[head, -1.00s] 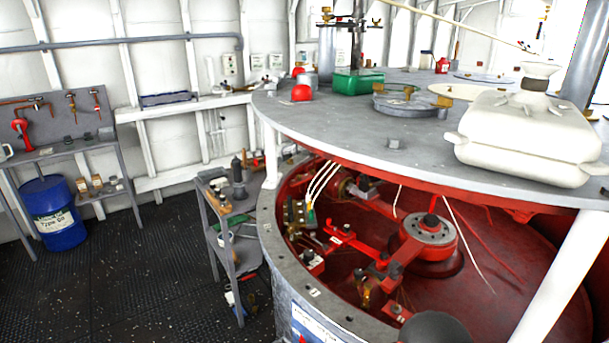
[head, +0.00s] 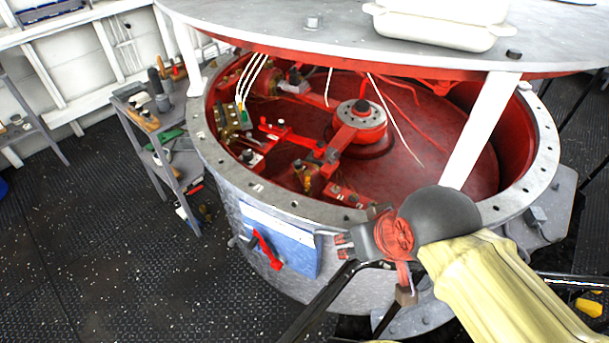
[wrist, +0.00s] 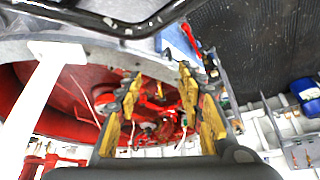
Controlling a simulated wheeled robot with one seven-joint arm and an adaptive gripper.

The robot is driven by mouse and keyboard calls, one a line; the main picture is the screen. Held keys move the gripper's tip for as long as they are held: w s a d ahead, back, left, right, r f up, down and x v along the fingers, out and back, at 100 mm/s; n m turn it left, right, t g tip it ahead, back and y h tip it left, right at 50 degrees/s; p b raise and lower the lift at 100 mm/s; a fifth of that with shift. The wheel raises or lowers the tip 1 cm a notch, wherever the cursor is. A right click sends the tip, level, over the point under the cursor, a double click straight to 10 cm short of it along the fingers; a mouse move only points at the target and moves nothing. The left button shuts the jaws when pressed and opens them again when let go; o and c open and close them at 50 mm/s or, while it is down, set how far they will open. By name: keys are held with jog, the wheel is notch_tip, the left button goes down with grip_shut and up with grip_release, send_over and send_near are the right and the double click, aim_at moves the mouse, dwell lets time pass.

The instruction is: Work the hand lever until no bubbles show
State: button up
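My gripper (wrist: 160,82) is open in the wrist view, with yellow-padded fingers and nothing between them. In the head view my yellow-sleeved arm reaches in from the lower right, its dark end in front of the drum's rim; the fingers are hard to make out there. A red handle (head: 267,250), possibly the hand lever, sits on the drum's outer side by a blue and white placard (head: 290,238). It also shows in the wrist view (wrist: 190,37), beyond the fingertips and apart from them. White tubes (head: 252,78) run to brass fittings (head: 232,120) inside the drum. I can make out no bubbles.
The grey drum rim (head: 215,158) surrounds a red interior with a hub (head: 362,118). A white post (head: 480,130) and the round deck top (head: 360,45) stand above it. A small grey cart (head: 150,125) stands left; dark floor (head: 110,260) is open there.

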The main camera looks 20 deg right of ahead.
jog(key=n+t+h, duration=0.8)
jog(key=n+h, duration=0.4)
jog(key=n, duration=1.3)
send_near(252, 245)
jog(key=w+d+f, duration=0.1)
jog(key=w, duration=0.2)
jog(key=b+x, duration=0.1)
jog(key=x, duration=0.6)
jog(key=shift+d+f+b, duration=0.2)
jog(key=shift+d+b, duration=0.15)
jog(key=shift+d, duration=0.05)
